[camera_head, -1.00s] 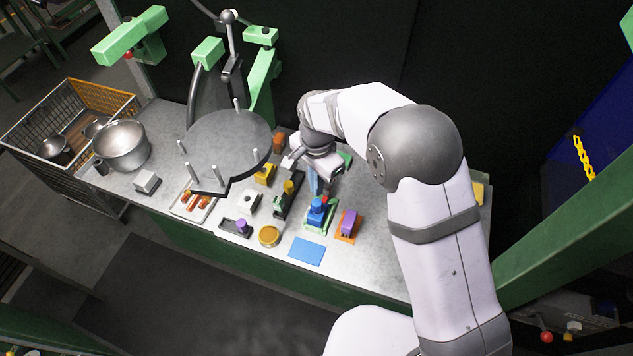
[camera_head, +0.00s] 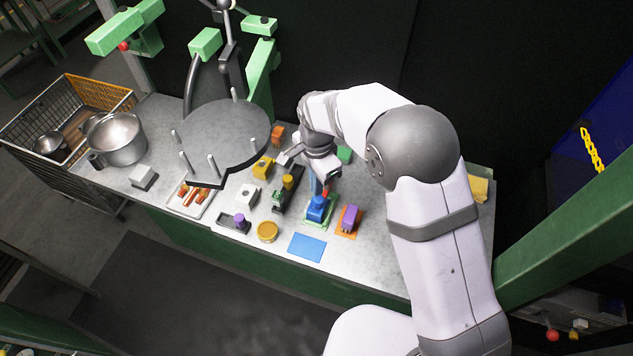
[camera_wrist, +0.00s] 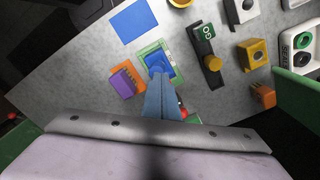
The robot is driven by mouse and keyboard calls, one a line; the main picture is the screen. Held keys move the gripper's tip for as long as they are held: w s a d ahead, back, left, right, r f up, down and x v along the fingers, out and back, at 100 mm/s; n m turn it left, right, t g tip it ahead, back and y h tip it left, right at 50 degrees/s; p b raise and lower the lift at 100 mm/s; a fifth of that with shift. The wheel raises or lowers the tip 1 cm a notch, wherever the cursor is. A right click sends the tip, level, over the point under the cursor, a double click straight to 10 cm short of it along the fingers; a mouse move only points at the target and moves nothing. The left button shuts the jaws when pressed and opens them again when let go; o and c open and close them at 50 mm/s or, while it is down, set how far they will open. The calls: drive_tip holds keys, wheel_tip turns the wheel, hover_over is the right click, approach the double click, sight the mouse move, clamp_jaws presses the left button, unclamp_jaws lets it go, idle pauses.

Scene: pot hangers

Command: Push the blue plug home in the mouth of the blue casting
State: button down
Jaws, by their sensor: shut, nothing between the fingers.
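The blue casting (camera_head: 315,214) stands on a green base near the middle of the bench. In the wrist view the casting (camera_wrist: 164,70) shows inside its green frame. The blue plug (camera_head: 319,201) is at the top of the casting. In the wrist view the plug (camera_wrist: 157,66) lies just beyond my fingertips. My gripper (camera_head: 316,193) is shut and empty, pointing down over the plug; its closed fingers (camera_wrist: 160,76) also show in the wrist view. The fingertips overlap the plug's edge, so I cannot tell whether they touch it. How deep the plug sits is hidden.
A purple block on an orange base (camera_head: 348,219) stands close right of the casting. A black fixture with a yellow knob (camera_head: 288,184) is to the left. A flat blue mat (camera_head: 307,247) lies in front. A round grey rack (camera_head: 215,140) with upright pegs is farther left.

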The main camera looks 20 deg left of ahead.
sight(317, 198)
drive_tip(key=shift+f+b, duration=0.65)
drive_tip(key=shift+f, duration=0.55)
drive_tip(key=shift+f, duration=0.45)
drive_tip(key=shift+r+p, duration=0.95)
drive_tip(key=shift+r, duration=0.6)
drive_tip(key=shift+r, duration=0.1)
drive_tip(key=shift+r+b, duration=0.5)
drive_tip(key=shift+r, duration=0.15)
drive_tip(key=shift+r+b, duration=0.85)
drive_tip(key=shift+r, duration=2.1)
